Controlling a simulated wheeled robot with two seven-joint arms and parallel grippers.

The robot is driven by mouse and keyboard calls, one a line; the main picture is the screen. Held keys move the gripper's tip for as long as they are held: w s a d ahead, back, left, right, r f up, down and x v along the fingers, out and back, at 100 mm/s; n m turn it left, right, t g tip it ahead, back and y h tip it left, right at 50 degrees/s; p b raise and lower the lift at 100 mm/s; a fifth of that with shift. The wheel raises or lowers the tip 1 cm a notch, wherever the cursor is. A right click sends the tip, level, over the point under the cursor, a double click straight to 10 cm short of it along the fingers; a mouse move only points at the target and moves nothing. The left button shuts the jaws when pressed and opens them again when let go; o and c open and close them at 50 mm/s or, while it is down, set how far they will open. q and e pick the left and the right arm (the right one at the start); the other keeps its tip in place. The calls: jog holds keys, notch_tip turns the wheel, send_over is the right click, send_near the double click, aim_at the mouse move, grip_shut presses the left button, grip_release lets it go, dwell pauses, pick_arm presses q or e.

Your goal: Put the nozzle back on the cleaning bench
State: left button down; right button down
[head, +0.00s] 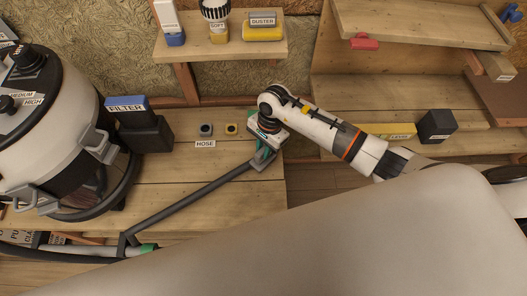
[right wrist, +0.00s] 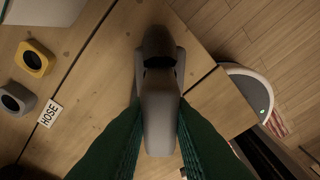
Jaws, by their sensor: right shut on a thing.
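The grey nozzle (right wrist: 160,108) is between the green fingers of my right gripper (right wrist: 158,135) in the right wrist view. In the head view my right gripper (head: 264,150) points down, shut on the nozzle (head: 258,165) near the right end of the wooden cleaning bench (head: 215,205). A long dark wand (head: 190,202) runs from there down-left across the bench. The nozzle is over the bench top near its edge; I cannot tell whether it touches the wood. The fingers hide part of it. My left gripper is not in view.
A vacuum (head: 50,120) and a blue-topped filter (head: 135,125) stand at the left of the bench. Grey (head: 205,130) and yellow (head: 232,129) fittings sit by the HOSE label (head: 205,144). A shelf (head: 225,48) with brushes is above. A dark box (head: 437,125) stands at right.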

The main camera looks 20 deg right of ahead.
aim_at(263, 150)
jog(key=shift+w, duration=0.45)
jog(key=shift+w+d+f+b, duration=0.1)
jog(key=shift+w+f+b, duration=0.05)
jog(key=shift+f+b, duration=0.65)
jog(key=shift+w+d+f+b, duration=0.1)
jog(key=shift+f+b, duration=0.5)
jog(key=shift+f, duration=0.3)
jog(key=shift+f, duration=0.2)
jog(key=c, duration=1.3)
grip_release()
jog(key=shift+r, duration=0.1)
jog(key=shift+r, duration=0.25)
jog(key=v, duration=0.7)
jog(key=shift+r, duration=0.1)
